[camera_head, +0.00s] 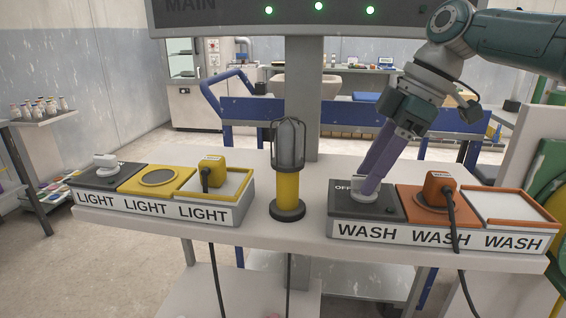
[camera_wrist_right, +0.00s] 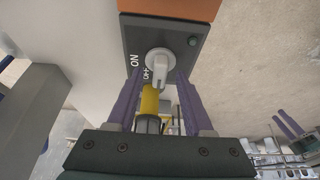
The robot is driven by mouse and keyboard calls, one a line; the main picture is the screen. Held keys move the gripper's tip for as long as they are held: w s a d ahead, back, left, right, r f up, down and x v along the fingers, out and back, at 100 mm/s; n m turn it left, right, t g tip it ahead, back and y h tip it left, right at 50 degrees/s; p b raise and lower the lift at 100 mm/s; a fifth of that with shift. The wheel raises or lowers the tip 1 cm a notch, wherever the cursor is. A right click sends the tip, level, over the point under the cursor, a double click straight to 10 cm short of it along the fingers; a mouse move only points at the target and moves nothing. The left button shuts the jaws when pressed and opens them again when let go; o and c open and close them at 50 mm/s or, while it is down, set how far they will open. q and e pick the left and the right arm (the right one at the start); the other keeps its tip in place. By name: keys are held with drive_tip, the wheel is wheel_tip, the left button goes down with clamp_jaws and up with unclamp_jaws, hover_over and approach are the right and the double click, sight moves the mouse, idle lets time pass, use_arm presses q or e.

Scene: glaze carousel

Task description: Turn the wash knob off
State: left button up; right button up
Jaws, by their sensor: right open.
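The wash knob is a pale grey knob with a raised bar on a dark panel (camera_head: 388,211) at the left of the WASH box. It shows clearly in the right wrist view (camera_wrist_right: 159,66), with ON and OFF printed beside it. Its base shows in the head view (camera_head: 364,198) under my fingers. My right gripper (camera_head: 368,184) reaches down to the knob with its purple fingers apart. In the wrist view one finger is on each side of the knob, with gaps visible; contact cannot be told.
The MAIN panel (camera_head: 330,18) hangs above.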

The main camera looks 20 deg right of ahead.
drive_tip(key=v, duration=1)
drive_tip(key=shift+p, duration=0.4)
drive_tip(key=s+a+f+m+h+p, duration=0.1)
drive_tip(key=s+a+f+h+p, duration=0.1)
drive_tip(key=s+a+f+p, duration=0.75)
drive_tip(key=s+a+r+m+t+h+p, duration=0.1)
drive_tip(key=s+a+r+m+p, duration=0.2)
drive_tip(key=s, duration=0.5)
drive_tip(key=s+a+r+m+p, duration=0.2)
drive_tip(key=s+r+m, duration=0.1)
drive_tip(key=s+m, duration=0.3)
drive_tip(key=w+a+r+p+v, duration=0.1)
drive_tip(key=w+p+v, duration=0.1)
drive_tip(key=p+v, duration=1)
drive_tip(key=w+p+v, duration=0.3)
drive_tip(key=p+v, duration=1)
drive_tip(key=w+a+r+p+v, duration=0.1)
drive_tip(key=w+p+v, duration=0.2)
drive_tip(key=p+v, duration=0.9)
drive_tip(key=shift+d+r+h+p, duration=0.15)
drive_tip(key=shift+r+h+p, duration=0.2)
drive_tip(key=shift+r, duration=0.15)
